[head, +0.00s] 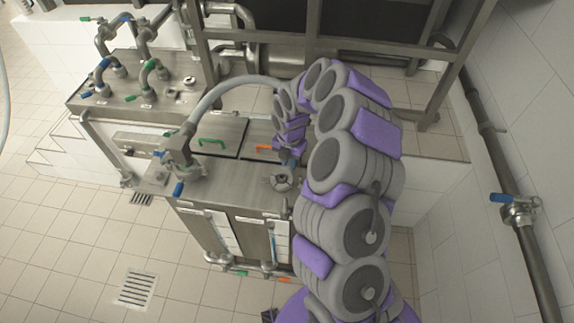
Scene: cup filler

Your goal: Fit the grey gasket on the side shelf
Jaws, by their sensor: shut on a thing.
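My gripper (288,161) is small in the head view, at the end of my arm, low over the right part of the steel machine top (225,190). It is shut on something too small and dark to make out. I cannot pick out the grey gasket for certain. A round grey metal fitting (281,181) sits on the machine top just below the gripper in the picture; I cannot tell whether they touch. A narrow steel ledge (152,186) sticks out at the machine's left side, which may be the side shelf.
A grey hose (222,91) arches from a valve assembly (178,158) with a blue handle towards my arm. Hatches with a green handle (212,142) and an orange handle (264,147) lie behind. A pipe with a blue valve (518,210) runs along the right wall.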

